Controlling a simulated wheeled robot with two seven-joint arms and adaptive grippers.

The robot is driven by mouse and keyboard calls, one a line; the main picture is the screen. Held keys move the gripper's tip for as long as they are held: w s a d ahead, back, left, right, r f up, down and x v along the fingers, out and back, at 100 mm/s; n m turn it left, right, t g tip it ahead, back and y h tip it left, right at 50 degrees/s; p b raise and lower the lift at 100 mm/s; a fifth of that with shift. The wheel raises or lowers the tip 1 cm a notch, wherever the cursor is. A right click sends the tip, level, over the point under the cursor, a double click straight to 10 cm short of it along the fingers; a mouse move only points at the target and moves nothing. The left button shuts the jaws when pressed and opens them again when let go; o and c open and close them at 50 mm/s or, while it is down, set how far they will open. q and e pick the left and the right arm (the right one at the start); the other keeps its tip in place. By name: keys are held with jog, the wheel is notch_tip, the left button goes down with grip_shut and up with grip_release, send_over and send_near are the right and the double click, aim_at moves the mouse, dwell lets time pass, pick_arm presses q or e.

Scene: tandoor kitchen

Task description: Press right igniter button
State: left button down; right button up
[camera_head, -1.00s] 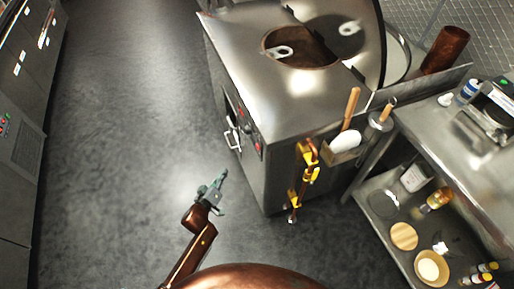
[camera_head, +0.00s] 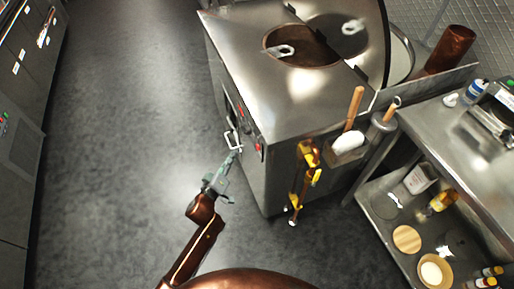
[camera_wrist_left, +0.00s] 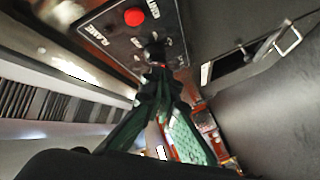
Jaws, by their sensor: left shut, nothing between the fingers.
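The tandoor (camera_head: 290,90) is a steel box with a control panel on its front face. In the left wrist view the dark panel (camera_wrist_left: 108,25) carries a red button (camera_wrist_left: 134,16), white lettering including "FLAME", and small dark controls. My left gripper (camera_head: 232,158) is shut and empty in front of this face, near the handle in the head view. Its fingertips (camera_wrist_left: 155,65) overlap the lower part of the panel in the left wrist view and hide part of it. I cannot tell whether they touch it, nor which control is the right igniter button. My right gripper is not in view.
A metal handle (camera_head: 231,139) sticks out from the tandoor's front. Yellow valves on a pipe (camera_head: 309,152) and a holder with a wooden-handled tool (camera_head: 354,108) are at its right side. A steel shelf table (camera_head: 455,150) stands at the right. The floor at left is clear.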

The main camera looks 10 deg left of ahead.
aim_at(256, 143)
pick_arm(q)
jog(key=w+d+b, duration=0.1)
jog(key=w+d, duration=0.2)
jog(key=d, duration=0.2)
jog(key=shift+w+d, duration=0.3)
jog(key=shift+w, duration=0.1)
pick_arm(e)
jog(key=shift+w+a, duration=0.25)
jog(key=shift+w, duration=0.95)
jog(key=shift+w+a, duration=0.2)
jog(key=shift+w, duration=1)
pick_arm(q)
jog(key=shift+w+d, duration=0.1)
jog(key=shift+d, duration=0.05)
jog(key=shift+w+d, duration=0.15)
jog(key=shift+d, duration=0.1)
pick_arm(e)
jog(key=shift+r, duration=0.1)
pick_arm(q)
jog(key=shift+w+d, duration=0.25)
jog(key=shift+d, duration=0.1)
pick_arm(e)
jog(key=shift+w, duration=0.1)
pick_arm(q)
jog(key=shift+s+a+p, duration=0.45)
jog(key=shift+s+a, duration=0.05)
jog(key=shift+a, duration=0.2)
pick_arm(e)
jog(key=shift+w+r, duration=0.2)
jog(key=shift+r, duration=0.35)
